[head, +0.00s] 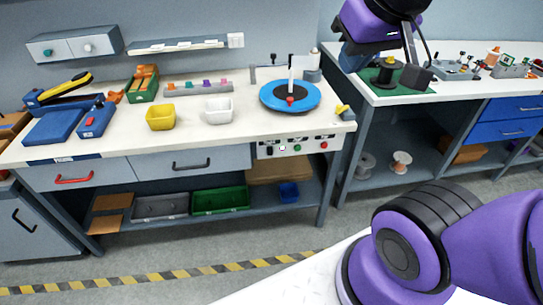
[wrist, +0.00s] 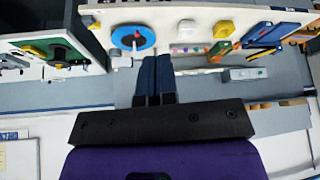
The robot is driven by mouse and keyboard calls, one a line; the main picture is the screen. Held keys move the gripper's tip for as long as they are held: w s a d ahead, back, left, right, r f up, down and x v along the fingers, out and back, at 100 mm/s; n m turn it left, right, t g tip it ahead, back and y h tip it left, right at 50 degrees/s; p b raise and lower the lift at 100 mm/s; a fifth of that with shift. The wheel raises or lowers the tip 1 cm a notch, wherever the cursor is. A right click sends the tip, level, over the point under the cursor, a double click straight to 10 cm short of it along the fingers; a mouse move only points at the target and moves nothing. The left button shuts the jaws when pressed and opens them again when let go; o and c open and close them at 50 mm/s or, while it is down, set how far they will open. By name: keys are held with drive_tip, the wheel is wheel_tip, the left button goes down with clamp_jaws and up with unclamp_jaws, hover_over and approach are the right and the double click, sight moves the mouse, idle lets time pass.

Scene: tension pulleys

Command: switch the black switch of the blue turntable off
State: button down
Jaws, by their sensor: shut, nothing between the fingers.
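The blue turntable (head: 290,96) sits on the left bench's right part, with a red centre and a white upright piece near it. It also shows in the wrist view (wrist: 133,37). A white control panel (head: 299,146) is set in the bench front below it, with small dark, green and red controls. A small dark control, perhaps the black switch (head: 270,149), is at the panel's left; its position is too small to tell. My gripper (wrist: 154,59) is shut and empty, raised in the air and apart from the panel. In the head view my arm's end is at the upper right.
A yellow object (head: 345,112) lies at the bench's right corner. A second bench (head: 440,94) with a green mat and spool stands to the right. The floor before the panel is clear.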

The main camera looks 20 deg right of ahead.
drive_tip(key=w+f+m+t, duration=0.15)
drive_tip(key=w+f, duration=0.25)
drive_tip(key=w, duration=0.6)
drive_tip(key=w+f+m+t, duration=0.15)
drive_tip(key=w+f, duration=0.25)
drive_tip(key=w, duration=0.7)
drive_tip(key=w+f+m+t, duration=0.2)
drive_tip(key=w+f+m, duration=0.2)
drive_tip(key=w+f, duration=1)
drive_tip(key=m+t+h, duration=0.4)
drive_tip(key=m+t, duration=0.1)
drive_tip(key=m, duration=0.8)
approach(271, 153)
drive_tip(key=a+v, duration=0.1)
drive_tip(key=v, duration=0.5)
drive_tip(key=shift+s+d+f+m+h, duration=0.25)
drive_tip(key=shift+f+m+h, duration=0.05)
drive_tip(key=shift+m, duration=0.1)
drive_tip(key=x, duration=1.4)
drive_tip(key=shift+r, duration=0.1)
